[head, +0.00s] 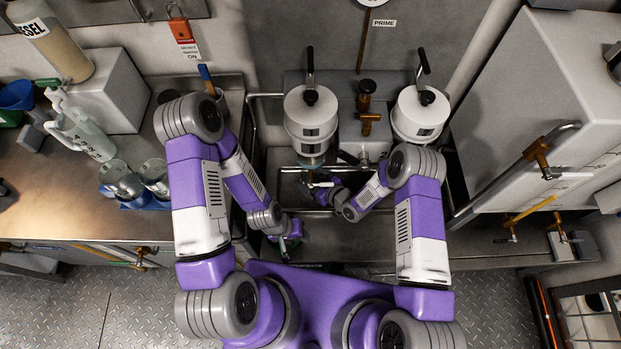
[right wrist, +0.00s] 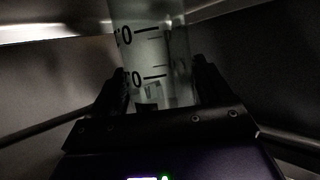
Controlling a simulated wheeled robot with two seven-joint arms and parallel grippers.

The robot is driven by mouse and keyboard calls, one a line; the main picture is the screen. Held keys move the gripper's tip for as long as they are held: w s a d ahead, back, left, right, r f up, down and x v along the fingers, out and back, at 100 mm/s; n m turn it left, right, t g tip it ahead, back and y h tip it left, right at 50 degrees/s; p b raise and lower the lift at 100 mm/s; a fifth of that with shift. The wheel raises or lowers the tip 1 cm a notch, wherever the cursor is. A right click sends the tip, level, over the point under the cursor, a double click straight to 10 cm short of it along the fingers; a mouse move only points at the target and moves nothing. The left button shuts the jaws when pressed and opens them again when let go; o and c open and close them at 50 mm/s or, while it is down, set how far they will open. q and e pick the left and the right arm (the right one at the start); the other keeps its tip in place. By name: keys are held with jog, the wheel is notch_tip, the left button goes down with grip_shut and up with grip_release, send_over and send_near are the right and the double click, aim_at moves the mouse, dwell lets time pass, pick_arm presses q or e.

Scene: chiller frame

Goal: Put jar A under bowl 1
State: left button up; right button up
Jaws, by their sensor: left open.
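Two white lidded bowls with black handles stand at the back: the left bowl (head: 311,118) and the right bowl (head: 420,115). Their labels are too small to read. A clear graduated jar (right wrist: 155,60) stands between the fingers of my right gripper (right wrist: 158,95), which look closed against its sides. In the head view my right gripper (head: 318,184) is just below and in front of the left bowl. A glassy edge shows under that bowl, mostly hidden by it. The jar's letter is not readable. My left gripper (head: 288,243) is open and low, near the counter's front edge.
Two more glass jars (head: 122,180) stand in a blue holder (head: 140,201) on the left counter, beside a labelled plastic jug (head: 85,137). A large white cabinet (head: 540,100) closes off the right side.

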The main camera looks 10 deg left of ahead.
jog(key=shift+o, duration=1.3)
pick_arm(q)
jog(key=shift+r, duration=0.1)
pick_arm(e)
jog(key=shift+r, duration=0.1)
